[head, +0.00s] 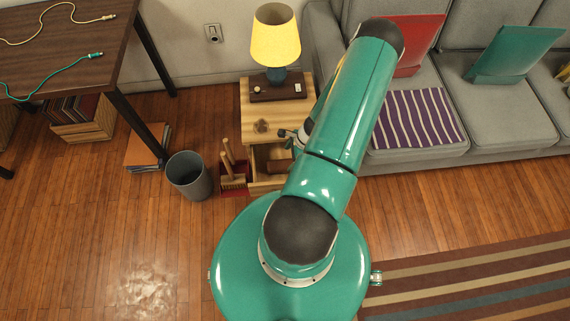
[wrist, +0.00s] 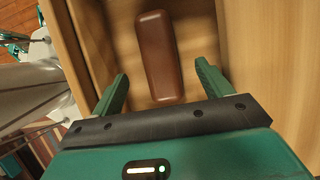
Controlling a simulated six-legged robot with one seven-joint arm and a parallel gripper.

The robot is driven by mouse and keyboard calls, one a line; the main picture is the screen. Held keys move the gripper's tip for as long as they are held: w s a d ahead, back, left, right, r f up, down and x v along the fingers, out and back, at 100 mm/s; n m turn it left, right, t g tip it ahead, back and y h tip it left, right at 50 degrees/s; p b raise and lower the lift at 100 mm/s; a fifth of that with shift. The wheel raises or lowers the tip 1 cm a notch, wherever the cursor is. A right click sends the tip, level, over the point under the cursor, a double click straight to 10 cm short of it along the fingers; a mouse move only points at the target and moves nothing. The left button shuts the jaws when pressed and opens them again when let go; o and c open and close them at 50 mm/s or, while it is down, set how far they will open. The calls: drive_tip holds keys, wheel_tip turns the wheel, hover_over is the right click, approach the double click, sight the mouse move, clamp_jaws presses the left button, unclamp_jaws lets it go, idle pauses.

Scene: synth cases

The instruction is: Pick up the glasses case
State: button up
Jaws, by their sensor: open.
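The glasses case (wrist: 158,50) is a brown, rounded, oblong box. In the wrist view it lies on the floor of an open wooden drawer (wrist: 235,30), tilted slightly. In the head view a brown shape that looks like it (head: 279,167) shows in the nightstand's open drawer, partly hidden by my arm. My gripper (wrist: 161,70) is open and empty, with a green finger toward each side of the case's near end. I cannot tell how far above the case the fingers are. In the head view my gripper (head: 290,137) is partly hidden by my arm.
The drawer's side walls stand close to both fingers. The wooden nightstand (head: 255,105) carries a yellow lamp (head: 275,38) and a dark flat box (head: 277,88).

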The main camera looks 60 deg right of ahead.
sight(285, 164)
drive_tip(key=shift+s+x, duration=0.1)
drive_tip(key=shift+x, duration=1.6)
drive_tip(key=shift+s+x, duration=0.15)
drive_tip(key=shift+x, duration=1.5)
drive_tip(key=c, duration=1.1)
